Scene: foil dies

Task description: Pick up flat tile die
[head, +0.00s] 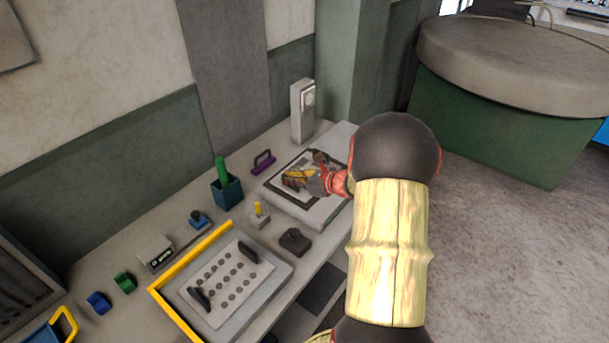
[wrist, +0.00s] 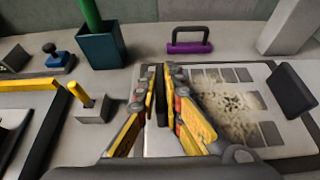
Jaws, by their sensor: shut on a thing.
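My gripper (wrist: 162,82) is shut on a thin dark slab, the flat tile die (wrist: 162,102), seen edge-on between the yellow fingers in the wrist view. In the head view my gripper (head: 295,180) is over the white board at the bench's far end, and the die cannot be made out there. The fingers hide part of the die. I cannot tell whether it still touches the board.
The white board (wrist: 205,145) carries dark squares and a speckled patch, with a dark block (wrist: 292,90) at its right. A purple handle (wrist: 189,45), a teal cup (wrist: 103,48) with a green rod, and a grey block (wrist: 93,108) with a yellow peg stand nearby.

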